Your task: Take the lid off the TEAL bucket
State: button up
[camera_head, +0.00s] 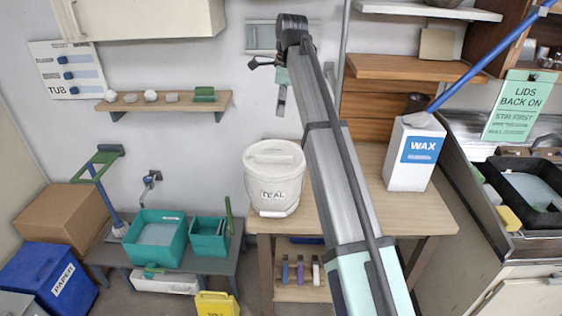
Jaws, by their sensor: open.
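A white bucket labelled TEAL (273,192) stands upright on the left part of the wooden table. Its round white lid (264,160) is seated on top, with a raised grip across it. A wire handle hangs at the front of the bucket. My arm reaches up past the right side of the bucket in the picture. My gripper (254,64) is small and dark at the far end, near the wall and above the bucket in the picture. It is open and apart from the lid, with nothing visible in it.
A white WAX container (411,155) stands to the right on the wooden table (425,212). Teal tubs (155,238) sit on a low bench at left. A sink counter (475,160) with a black tray is at right. A wall shelf (170,103) holds small items.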

jog(key=b, duration=0.5)
send_near(274, 155)
notch_tip(274, 155, down, 3)
jog(key=p, duration=0.2)
jog(key=shift+w+a+p, duration=0.1)
jog(key=shift+a+p, duration=0.05)
jog(key=shift+p, duration=0.2)
jog(key=shift+a+f+p, duration=0.2)
jog(key=shift+f+p, duration=0.45)
jog(key=shift+f, duration=0.95)
jog(key=shift+a+f+p, duration=0.2)
jog(key=shift+f+p, duration=0.4)
jog(key=shift+f, duration=0.95)
jog(key=shift+f, duration=0.25)
jog(key=shift+c, duration=0.4)
grip_shut()
